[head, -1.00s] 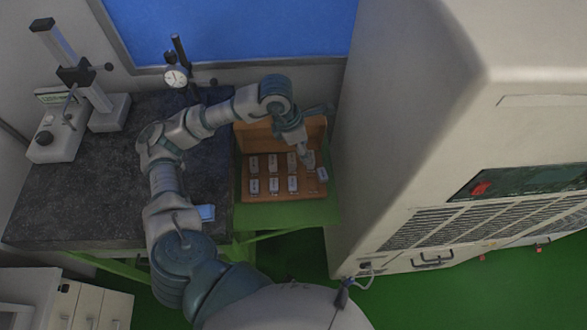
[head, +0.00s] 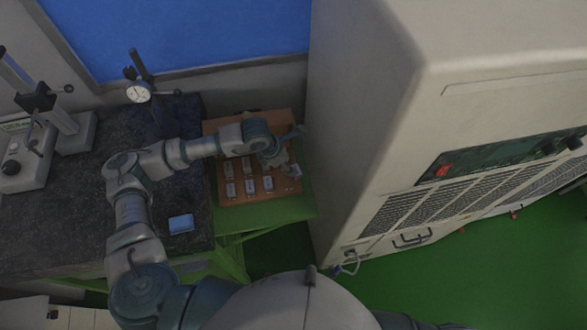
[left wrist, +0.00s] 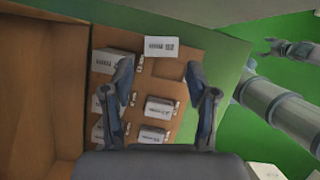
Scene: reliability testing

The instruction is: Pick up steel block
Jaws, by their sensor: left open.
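Several small pale-grey steel blocks with dark printed labels sit in rows in an orange-brown wooden tray (head: 211,128). One front-row block (head: 250,186) shows clearly in the head view. In the left wrist view, a single block (left wrist: 160,46) lies at the tray's right end, beyond the fingertips, and two more blocks (left wrist: 158,108) show between the fingers. My left gripper (left wrist: 160,75) is open and empty above the tray. In the head view it (head: 282,165) is close to the end block (head: 293,171), partly covering the tray.
The tray rests on a green stand (head: 265,214) beside a dark granite table (head: 60,220). A large beige cabinet (head: 365,130) stands close on the right. A dial gauge (head: 138,92) and a blue-topped object (head: 181,223) are on the table.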

